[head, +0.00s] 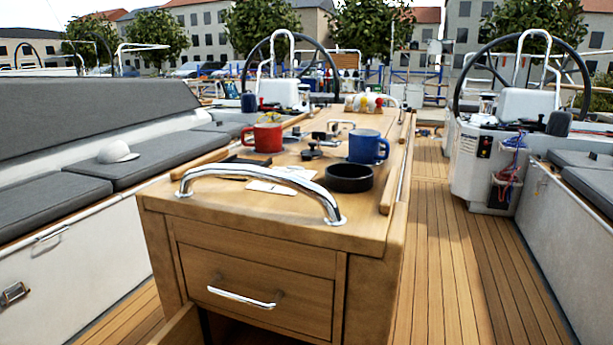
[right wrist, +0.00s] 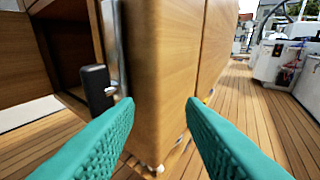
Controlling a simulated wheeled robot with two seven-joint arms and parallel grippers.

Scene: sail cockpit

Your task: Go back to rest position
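My right gripper (right wrist: 160,103) shows in the right wrist view as two teal textured fingers, spread apart with nothing held between them. It is beside the corner of the wooden cockpit table (head: 160,207), low on its side; I cannot tell whether it touches the wood. Neither gripper shows in the head view. My left gripper is out of sight.
On the table stand a red mug (head: 262,138), a blue mug (head: 368,147) and a black bowl (head: 348,178). A chrome rail (head: 262,171) crosses its near end, above a closed drawer (head: 255,287). In the wrist view, a black object (right wrist: 97,88) sits by an open compartment. Right deck (head: 450,270) is clear.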

